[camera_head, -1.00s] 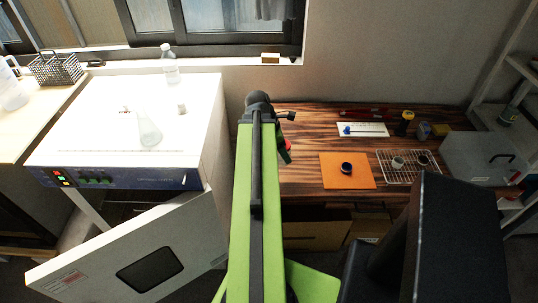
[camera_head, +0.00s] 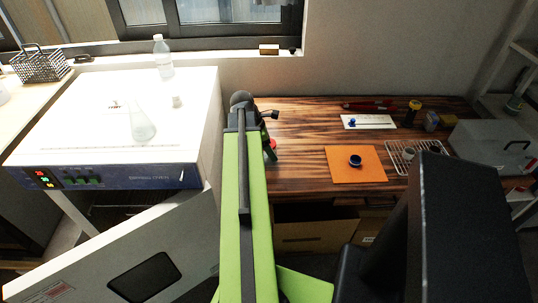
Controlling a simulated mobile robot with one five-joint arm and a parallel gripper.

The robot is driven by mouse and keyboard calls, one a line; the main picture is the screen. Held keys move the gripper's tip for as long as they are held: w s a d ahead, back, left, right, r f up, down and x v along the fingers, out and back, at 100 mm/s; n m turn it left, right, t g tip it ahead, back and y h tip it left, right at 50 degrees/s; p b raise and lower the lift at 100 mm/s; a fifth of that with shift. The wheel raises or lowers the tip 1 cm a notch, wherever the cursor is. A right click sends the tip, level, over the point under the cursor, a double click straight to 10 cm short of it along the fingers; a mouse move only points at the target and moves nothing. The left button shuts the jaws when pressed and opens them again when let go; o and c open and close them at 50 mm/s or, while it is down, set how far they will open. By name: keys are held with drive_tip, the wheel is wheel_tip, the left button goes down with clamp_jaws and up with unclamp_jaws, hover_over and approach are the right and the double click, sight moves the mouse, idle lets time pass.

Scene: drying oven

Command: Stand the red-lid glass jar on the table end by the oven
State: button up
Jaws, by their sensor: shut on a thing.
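My gripper (camera_head: 270,153) is at the far end of my green arm, over the left end of the wooden table (camera_head: 300,125), close to the oven (camera_head: 190,115). It is shut on the red-lid glass jar; a bit of its red lid (camera_head: 272,143) shows beside the arm. The rest of the jar is mostly hidden by the arm and gripper. I cannot tell whether its base touches the table. The white oven stands to the left, its door (camera_head: 100,265) hanging open at the front.
An orange mat (camera_head: 340,175) with a dark round container (camera_head: 355,160) lies right of my gripper. A wire rack (camera_head: 410,165) and a grey box (camera_head: 490,145) stand farther right.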

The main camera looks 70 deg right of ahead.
drive_tip(key=shift+w+a, duration=0.1)
drive_tip(key=shift+w, duration=0.1)
drive_tip(key=shift+f, duration=0.3)
drive_tip(key=o, duration=1.4)
drive_tip(key=shift+r, duration=0.1)
drive_tip(key=shift+r+p, duration=0.2)
drive_tip(key=shift+p, duration=0.1)
drive_tip(key=p+v, duration=1.1)
drive_tip(key=v, duration=0.1)
drive_tip(key=shift+a, duration=0.1)
